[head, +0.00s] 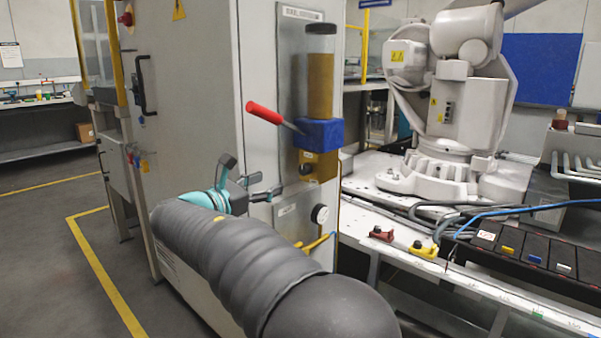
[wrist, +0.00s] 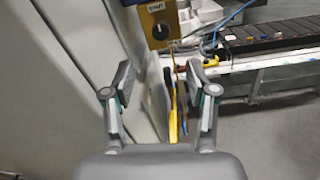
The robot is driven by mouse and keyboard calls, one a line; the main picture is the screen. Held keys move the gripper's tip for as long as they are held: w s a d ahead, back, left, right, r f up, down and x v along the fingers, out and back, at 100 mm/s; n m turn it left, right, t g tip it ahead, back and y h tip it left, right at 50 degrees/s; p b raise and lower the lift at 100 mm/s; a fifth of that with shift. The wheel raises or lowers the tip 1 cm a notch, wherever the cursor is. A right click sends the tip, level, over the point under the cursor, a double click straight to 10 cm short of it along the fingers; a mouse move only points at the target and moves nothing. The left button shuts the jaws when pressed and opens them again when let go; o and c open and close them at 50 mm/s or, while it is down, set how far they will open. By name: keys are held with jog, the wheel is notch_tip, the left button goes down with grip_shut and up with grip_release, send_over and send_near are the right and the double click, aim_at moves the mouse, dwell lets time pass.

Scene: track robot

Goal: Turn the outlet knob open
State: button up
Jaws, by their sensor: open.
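A black round knob (wrist: 160,32) sits on a yellow-brass block with a small label, at the top of the wrist view. In the head view the knob (head: 304,168) shows below the blue block of the lubricator. I cannot read a label naming it the outlet. My gripper (head: 251,177) is open and empty, left of the brass block and a little lower than the knob in the picture. In the wrist view my gripper (wrist: 158,76) has its fingers spread, with the knob beyond the tips, apart from them. My dark arm hides the lower part of the cabinet.
A red-handled lever (head: 264,113) sticks out left from the blue block (head: 322,133). A gauge (head: 320,213) and yellow handles (head: 316,244) sit below the knob. The grey cabinet (head: 195,100) stands at the left. A bench with a white robot arm (head: 455,110) is at the right.

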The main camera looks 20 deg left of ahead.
aim_at(302, 170)
jog(key=x, duration=1.2)
jog(key=shift+w+d, duration=0.2)
jog(key=shift+w, duration=0.05)
grip_shut()
